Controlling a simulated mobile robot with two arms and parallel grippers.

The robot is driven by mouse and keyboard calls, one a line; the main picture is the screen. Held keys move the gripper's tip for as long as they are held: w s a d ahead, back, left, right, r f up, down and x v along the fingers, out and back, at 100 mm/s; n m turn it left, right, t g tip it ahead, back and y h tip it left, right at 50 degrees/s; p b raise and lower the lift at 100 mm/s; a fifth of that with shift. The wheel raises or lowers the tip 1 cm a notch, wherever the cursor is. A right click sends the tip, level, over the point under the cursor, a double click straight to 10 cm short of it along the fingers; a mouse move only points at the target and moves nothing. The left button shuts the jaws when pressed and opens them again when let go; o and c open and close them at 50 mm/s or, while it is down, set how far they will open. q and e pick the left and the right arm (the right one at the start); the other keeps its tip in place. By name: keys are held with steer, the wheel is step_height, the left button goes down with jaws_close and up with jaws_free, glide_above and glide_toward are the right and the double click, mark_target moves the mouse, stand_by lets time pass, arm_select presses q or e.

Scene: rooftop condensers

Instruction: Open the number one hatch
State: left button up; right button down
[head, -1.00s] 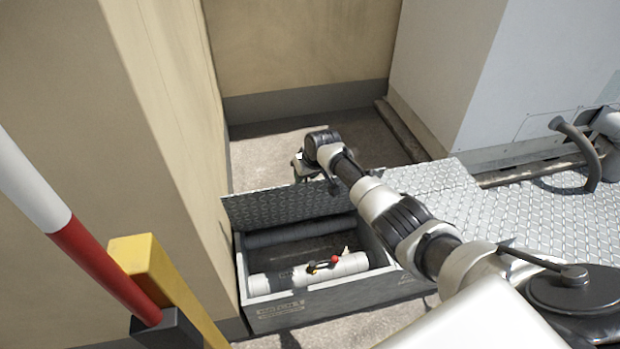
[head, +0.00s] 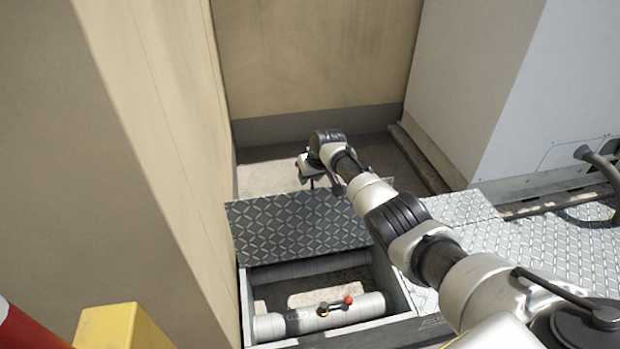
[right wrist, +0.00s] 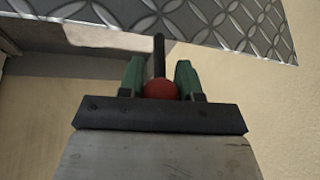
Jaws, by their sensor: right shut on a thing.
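The hatch lid (head: 298,222), a diamond-plate panel, stands raised at the far side of an open grey box (head: 247,305). No number is legible on it. My right gripper (head: 311,180) is beyond the lid's far edge, partly hidden by its own wrist. In the right wrist view, its green fingers (right wrist: 160,78) are shut on a red ball (right wrist: 160,89) on a black rod (right wrist: 159,55). The rod runs up to the lid's edge (right wrist: 205,22); its join is not clear. My left gripper is not in view.
Inside the box lies a pale pipe (head: 370,305) with a red-knobbed valve lever (head: 348,300). A tan wall (head: 165,150) rises close on the left, with a yellow post (head: 122,328) in front. Diamond-plate flooring (head: 480,250) lies right, beside a grey cabinet (head: 560,95).

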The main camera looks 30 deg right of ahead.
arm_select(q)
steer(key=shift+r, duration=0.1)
arm_select(e)
steer(key=shift+f, duration=0.15)
steer(key=c, duration=0.8)
jaws_free()
steer(key=shift+d+f, duration=0.1)
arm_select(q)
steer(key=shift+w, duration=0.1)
arm_select(e)
steer(key=shift+r, duration=0.2)
steer(key=p+v, duration=0.2)
steer(key=v, duration=0.1)
steer(key=shift+r, duration=0.15)
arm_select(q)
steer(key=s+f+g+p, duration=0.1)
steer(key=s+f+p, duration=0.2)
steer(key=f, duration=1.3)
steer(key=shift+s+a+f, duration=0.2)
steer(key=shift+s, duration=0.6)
arm_select(e)
steer(key=v, duration=0.7)
steer(key=shift+s, duration=0.2)
